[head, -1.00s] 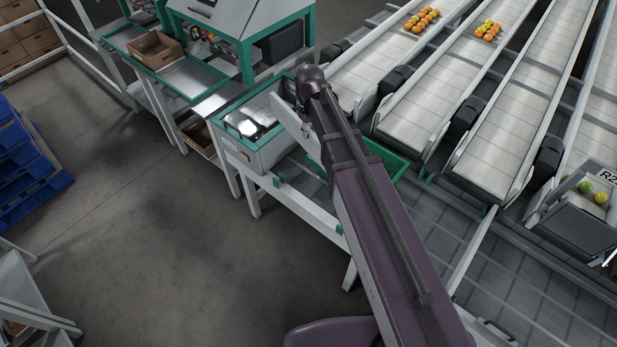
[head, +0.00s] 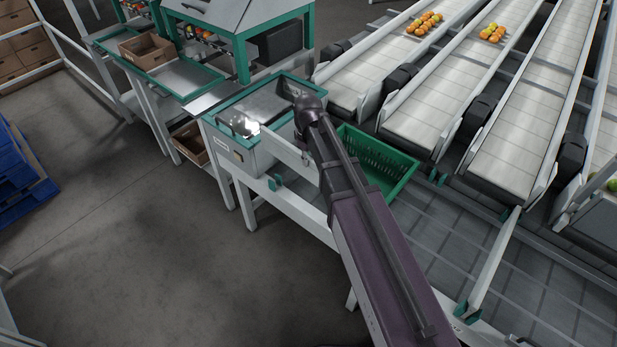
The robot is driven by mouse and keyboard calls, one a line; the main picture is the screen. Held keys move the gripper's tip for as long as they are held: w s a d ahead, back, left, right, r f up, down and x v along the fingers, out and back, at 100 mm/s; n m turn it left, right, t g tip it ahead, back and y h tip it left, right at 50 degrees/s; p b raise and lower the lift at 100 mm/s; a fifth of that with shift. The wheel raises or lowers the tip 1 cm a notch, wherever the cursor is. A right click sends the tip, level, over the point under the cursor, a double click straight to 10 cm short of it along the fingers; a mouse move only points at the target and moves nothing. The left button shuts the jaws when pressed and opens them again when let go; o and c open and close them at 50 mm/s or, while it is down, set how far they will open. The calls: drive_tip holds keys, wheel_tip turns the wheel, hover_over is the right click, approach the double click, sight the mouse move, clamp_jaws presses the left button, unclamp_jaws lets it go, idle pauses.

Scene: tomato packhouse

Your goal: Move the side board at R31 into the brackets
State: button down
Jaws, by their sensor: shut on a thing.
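A pale, narrow side board (head: 284,147) shows left of my dark arm, in front of the teal-rimmed metal box. It slants down to the right, and its right part is hidden behind my arm. My gripper is hidden behind the arm, so its hold on the board cannot be seen. Small teal brackets stand along the frame edge: one (head: 275,183) left of my arm, another (head: 462,309) at the lower right. A pale board (head: 492,262) spans the roller lane up from that lower right bracket. No R31 label is readable.
A green crate (head: 397,180) stands just right of my arm. The metal box (head: 239,158) is close on the left. Sloping belts (head: 520,130) with fruit trays fill the back right. Open floor (head: 150,260) lies left, with blue pallets (head: 25,175) at its edge.

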sight(308, 168)
drive_tip(key=shift+n, duration=0.3)
drive_tip(key=shift+f+b, duration=1.45)
drive_tip(key=shift+f, duration=0.65)
drive_tip(key=shift+f, duration=0.15)
wheel_tip(308, 168, down, 13)
drive_tip(key=b, duration=1.3)
drive_tip(key=shift+f+b, duration=0.3)
drive_tip(key=shift+b, duration=0.2)
drive_tip(key=shift+c, duration=2.3)
unclamp_jaws()
drive_tip(key=shift+c, duration=0.2)
